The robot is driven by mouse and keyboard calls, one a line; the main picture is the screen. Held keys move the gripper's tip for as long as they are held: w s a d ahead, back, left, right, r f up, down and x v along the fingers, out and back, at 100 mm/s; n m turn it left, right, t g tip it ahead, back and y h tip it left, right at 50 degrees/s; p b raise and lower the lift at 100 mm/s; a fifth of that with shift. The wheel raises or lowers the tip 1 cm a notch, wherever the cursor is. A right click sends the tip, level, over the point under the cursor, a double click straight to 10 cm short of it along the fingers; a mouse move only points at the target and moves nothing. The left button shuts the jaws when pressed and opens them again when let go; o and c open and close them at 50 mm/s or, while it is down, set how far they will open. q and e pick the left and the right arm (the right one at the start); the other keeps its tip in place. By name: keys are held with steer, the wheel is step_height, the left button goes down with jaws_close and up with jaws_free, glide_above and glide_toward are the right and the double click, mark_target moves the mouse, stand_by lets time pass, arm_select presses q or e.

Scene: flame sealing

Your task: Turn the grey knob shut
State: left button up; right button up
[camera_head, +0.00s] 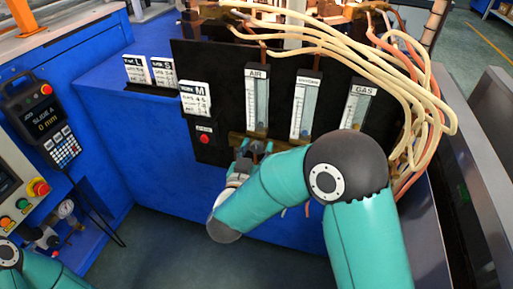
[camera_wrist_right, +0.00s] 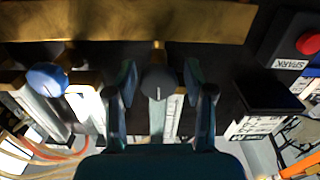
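The grey knob (camera_wrist_right: 159,83) shows in the right wrist view, round with a pale mark line, on a stem from a brass bar (camera_wrist_right: 120,22). My right gripper (camera_wrist_right: 160,82) is open, with one finger on each side of the grey knob and a small gap visible on both sides. In the head view my right gripper (camera_head: 254,148) is at the brass bar below the AIR flowmeter (camera_head: 256,104); the grey knob cannot be made out there. My left gripper is out of view; only part of my left arm shows at the lower left.
A blue knob (camera_wrist_right: 47,79) sits beside the grey one on the same bar. A red button marked SPARK (camera_wrist_right: 309,43) is on the other side. More flowmeters (camera_head: 305,108) and loose hoses (camera_head: 425,110) are to the right in the head view.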

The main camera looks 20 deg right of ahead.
stand_by(0.3)
steer(key=v, duration=1.2)
steer(key=shift+f, duration=0.1)
steer(key=shift+w+f, duration=0.1)
